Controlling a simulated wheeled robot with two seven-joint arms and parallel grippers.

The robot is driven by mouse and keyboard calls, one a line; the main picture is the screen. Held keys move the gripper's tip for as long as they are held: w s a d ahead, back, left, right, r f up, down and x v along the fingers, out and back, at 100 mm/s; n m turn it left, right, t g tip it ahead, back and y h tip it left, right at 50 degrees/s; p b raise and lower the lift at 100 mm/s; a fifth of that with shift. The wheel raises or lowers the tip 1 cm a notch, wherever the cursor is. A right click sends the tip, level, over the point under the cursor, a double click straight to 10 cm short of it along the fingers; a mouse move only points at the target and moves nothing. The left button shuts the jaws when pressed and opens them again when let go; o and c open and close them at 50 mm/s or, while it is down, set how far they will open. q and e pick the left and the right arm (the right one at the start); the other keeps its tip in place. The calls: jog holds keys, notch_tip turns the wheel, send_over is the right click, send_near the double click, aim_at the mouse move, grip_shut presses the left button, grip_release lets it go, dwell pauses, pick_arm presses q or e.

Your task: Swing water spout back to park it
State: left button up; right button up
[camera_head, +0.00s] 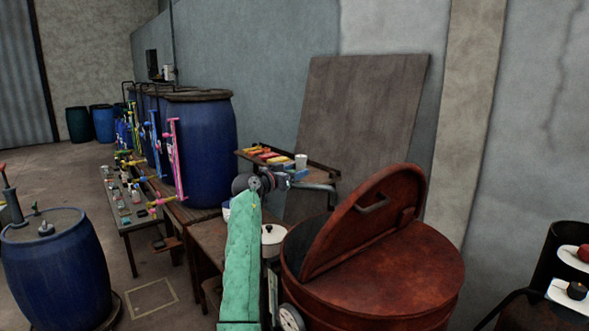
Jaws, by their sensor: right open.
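My right arm, in a mint-green cover, rises from the bottom middle. My right gripper (289,178) is at its far end, small and pointing right, with its jaws open. A grey pipe-like piece (318,187), which may be the water spout, shows just right of the gripper. I cannot tell whether they touch, and the gripper partly hides it. A rust-red round vat (400,285) stands at the lower right, its half lid (375,215) with a handle raised. My left gripper is not in view.
A shelf with coloured items (268,155) and a white cup (301,161) is behind the gripper. Blue barrels (205,150) and coloured hand pumps stand left of it. Another blue barrel (58,275) is at the lower left. Open floor (75,170) lies at the left.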

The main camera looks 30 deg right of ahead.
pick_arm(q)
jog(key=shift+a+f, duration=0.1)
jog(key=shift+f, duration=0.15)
pick_arm(e)
jog(key=shift+w+d, duration=0.1)
jog(key=shift+d, duration=0.15)
jog(key=shift+c, duration=0.4)
grip_shut()
